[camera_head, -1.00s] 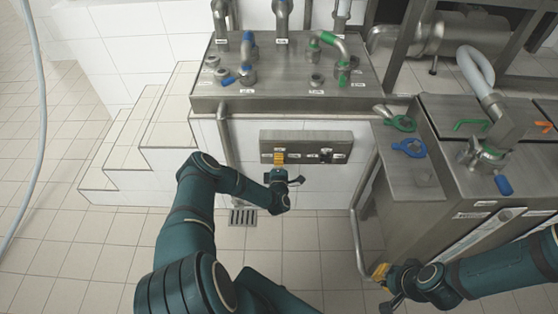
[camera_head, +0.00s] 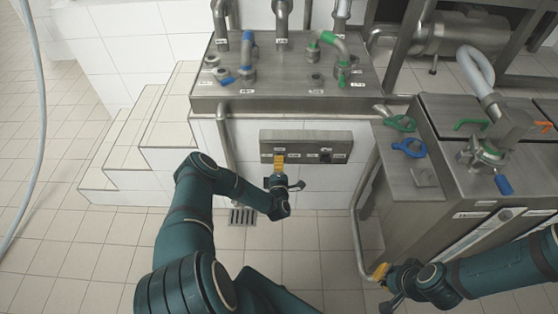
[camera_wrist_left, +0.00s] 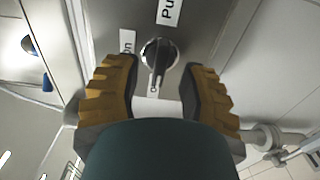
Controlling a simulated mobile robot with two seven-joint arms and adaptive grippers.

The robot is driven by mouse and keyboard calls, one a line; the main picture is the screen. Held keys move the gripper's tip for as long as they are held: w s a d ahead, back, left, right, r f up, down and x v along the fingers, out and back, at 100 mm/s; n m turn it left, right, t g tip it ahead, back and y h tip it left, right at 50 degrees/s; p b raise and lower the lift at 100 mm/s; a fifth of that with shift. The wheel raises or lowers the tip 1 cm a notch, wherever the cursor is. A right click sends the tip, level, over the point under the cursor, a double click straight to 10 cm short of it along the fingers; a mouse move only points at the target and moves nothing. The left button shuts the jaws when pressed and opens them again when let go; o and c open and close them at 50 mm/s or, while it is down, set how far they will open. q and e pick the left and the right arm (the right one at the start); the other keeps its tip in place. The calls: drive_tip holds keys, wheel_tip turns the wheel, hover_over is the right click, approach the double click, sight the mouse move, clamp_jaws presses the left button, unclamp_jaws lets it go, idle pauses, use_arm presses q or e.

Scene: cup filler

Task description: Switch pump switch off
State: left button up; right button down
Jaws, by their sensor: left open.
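The metal switch panel (camera_head: 307,136) is on the white tiled wall below the steel counter. In the left wrist view a dark round switch knob (camera_wrist_left: 158,53) sits on the panel, beside a label starting "Pu". An "on" label is left of the knob, and its handle points down to a partly covered label starting with "O". My left gripper (camera_head: 279,160) is in front of the panel's left part. Its yellow fingers (camera_wrist_left: 156,80) are open on either side of the knob's lower end, apart from it. My right gripper (camera_head: 382,277) is low beside the steel machine.
A second switch (camera_head: 325,157) is on the right of the panel. The steel counter (camera_head: 285,104) with pipes juts out above. The steel machine (camera_head: 470,190) stands to the right, tiled steps (camera_head: 140,145) to the left. The floor in front is clear.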

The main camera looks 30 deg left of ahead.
use_arm(q)
drive_tip(key=v, duration=0.9)
drive_tip(key=shift+s+d, duration=0.25)
drive_tip(key=shift+s, duration=0.05)
drive_tip(key=w+d+r+m+g+h, duration=0.1)
drive_tip(key=d+r+m+g+h, duration=0.1)
drive_tip(key=d+m+h, duration=0.5)
drive_tip(key=d+r+m+g+h, duration=0.2)
drive_tip(key=d+m+h, duration=0.2)
drive_tip(key=d+m, duration=0.4)
drive_tip(key=s+d+r+m+g, duration=0.2)
drive_tip(key=s+g, duration=0.1)
drive_tip(key=s, duration=0.2)
drive_tip(key=s+d+r+m+g+h, duration=0.1)
drive_tip(key=s+d+r+m+g, duration=0.1)
drive_tip(key=s, duration=0.4)
drive_tip(key=s+d+r+m+g+h, duration=0.1)
drive_tip(key=s+d+r+m+g, duration=0.1)
drive_tip(key=s+r+m+g, duration=0.1)
drive_tip(key=s+g, duration=0.1)
drive_tip(key=s, duration=0.1)
drive_tip(key=shift+s+d+r+m+g, duration=0.2)
drive_tip(key=shift+s+d+m+g, duration=0.1)
drive_tip(key=shift+s+d+m, duration=0.1)
